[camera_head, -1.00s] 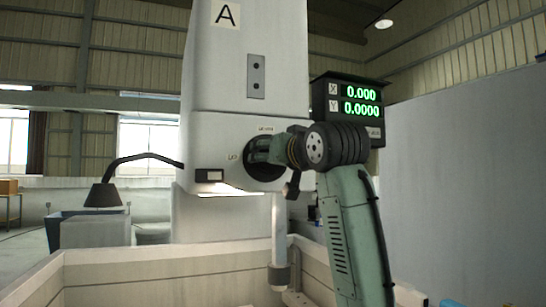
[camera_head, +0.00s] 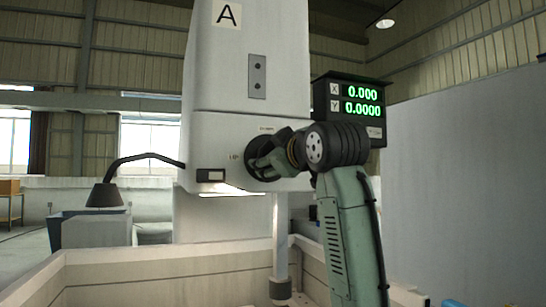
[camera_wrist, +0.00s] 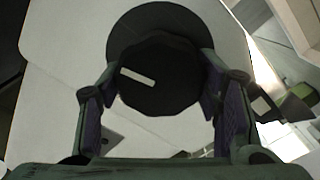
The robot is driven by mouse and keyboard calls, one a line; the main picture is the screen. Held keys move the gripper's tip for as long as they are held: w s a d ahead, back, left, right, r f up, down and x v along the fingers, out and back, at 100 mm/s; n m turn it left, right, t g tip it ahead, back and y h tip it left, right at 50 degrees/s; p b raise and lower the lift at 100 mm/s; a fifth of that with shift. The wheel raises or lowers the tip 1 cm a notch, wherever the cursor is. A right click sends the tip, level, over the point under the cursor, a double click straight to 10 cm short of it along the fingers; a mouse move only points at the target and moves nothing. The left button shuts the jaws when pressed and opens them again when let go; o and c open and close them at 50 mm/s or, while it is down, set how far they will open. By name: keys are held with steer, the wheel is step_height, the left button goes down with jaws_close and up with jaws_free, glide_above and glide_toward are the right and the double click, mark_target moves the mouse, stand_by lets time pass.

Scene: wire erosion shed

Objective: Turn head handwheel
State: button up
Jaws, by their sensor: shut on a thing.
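The head handwheel (camera_wrist: 165,75) is a dark round knob with a white bar mark, set on a dark disc on the front of the machine head. In the wrist view the white bar tilts down to the right. My gripper (camera_wrist: 165,100) has one finger on each side of the knob and is shut on it. In the head view the handwheel (camera_head: 257,149) is partly covered by my gripper (camera_head: 266,155), which reaches it from the right. The white machine head (camera_head: 215,125) carries a letter A above.
A readout box (camera_head: 348,105) shows X 0.000 and Y 0.0000, close behind my arm. A black lamp (camera_head: 105,193) on a bent arm stands out at the left of the head. Below is the pale tank wall (camera_head: 150,275) with a vertical column (camera_head: 281,240) above it.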

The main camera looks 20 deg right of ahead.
steer(key=shift+n, duration=0.6)
steer(key=o, duration=1.2)
steer(key=shift+c, duration=0.2)
steer(key=s, duration=1.2)
steer(key=shift+d, duration=0.15)
steer(key=shift+f, duration=0.1)
